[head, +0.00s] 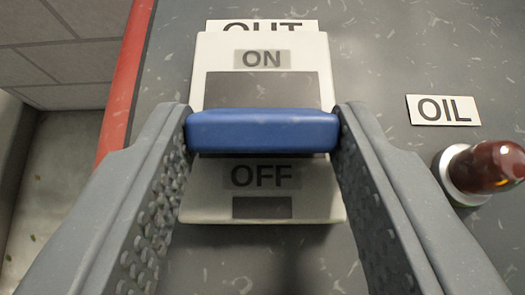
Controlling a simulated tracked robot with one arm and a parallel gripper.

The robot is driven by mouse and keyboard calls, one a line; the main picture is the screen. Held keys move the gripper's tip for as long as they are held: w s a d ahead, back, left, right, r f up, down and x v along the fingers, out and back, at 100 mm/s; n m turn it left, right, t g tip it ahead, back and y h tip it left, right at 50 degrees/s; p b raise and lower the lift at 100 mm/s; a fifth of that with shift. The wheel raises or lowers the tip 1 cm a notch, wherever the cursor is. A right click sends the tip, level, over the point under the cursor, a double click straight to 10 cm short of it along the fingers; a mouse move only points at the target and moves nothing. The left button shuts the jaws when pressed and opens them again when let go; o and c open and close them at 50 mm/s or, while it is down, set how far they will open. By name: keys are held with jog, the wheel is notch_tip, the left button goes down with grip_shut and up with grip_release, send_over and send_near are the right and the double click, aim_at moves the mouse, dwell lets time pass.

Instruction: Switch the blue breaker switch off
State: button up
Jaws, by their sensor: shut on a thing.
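The blue breaker switch handle (263,131) lies level across a white switch plate (312,205). The plate has an ON label above the handle and an OFF label below it. The handle sits between the two labels, with a dark recess showing above it. My gripper (263,125) is shut on the handle, one finger at its left end and one at its right end. The fingers cover part of the plate's lower sides.
A panel label (262,25), partly hidden by the plate, shows above it. To the right are an OIL label (443,110) and a dark red lamp or knob (492,167) close to my right finger. A red edge (124,85) and a grey block wall are at the left.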

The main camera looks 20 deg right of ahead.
jog(key=shift+d, duration=0.1)
jog(key=o, duration=1)
jog(key=shift+s+a+r, duration=0.2)
jog(key=shift+s+r, duration=0.1)
jog(key=shift+s, duration=0.05)
jog(key=p+v, duration=0.3)
jog(key=v, duration=1)
jog(key=shift+f+p, duration=0.1)
jog(key=shift+p, duration=0.25)
